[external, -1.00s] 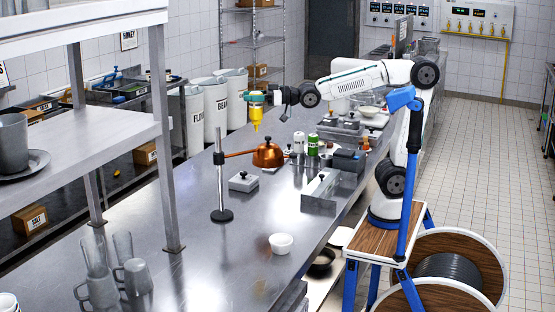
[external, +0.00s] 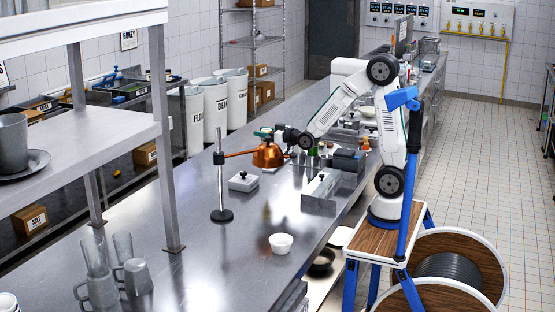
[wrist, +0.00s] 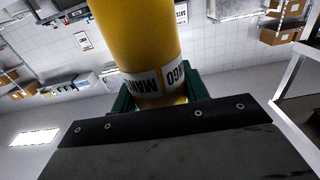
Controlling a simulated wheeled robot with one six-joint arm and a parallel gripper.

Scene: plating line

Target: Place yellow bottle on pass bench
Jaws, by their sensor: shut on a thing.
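The yellow bottle (wrist: 140,40) fills the upper middle of the wrist view, with a white label reading MANGO. My gripper (wrist: 158,95) is shut on it, its green fingers on both sides of the bottle. In the external view my gripper (external: 266,134) is low over the long steel bench (external: 215,265), at the copper pot (external: 268,156). The bottle cannot be made out there; the pot and gripper seem to hide it. I cannot tell whether it touches the bench. Nothing in view is labelled as the pass bench.
A stand (external: 220,185) with a copper-coloured side arm is left of the pot. A lidded steel container (external: 243,182), a steel holder (external: 321,190) and a white bowl (external: 281,243) stand nearer. Glass mugs (external: 133,277) are front left. The bench between bowl and stand is clear.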

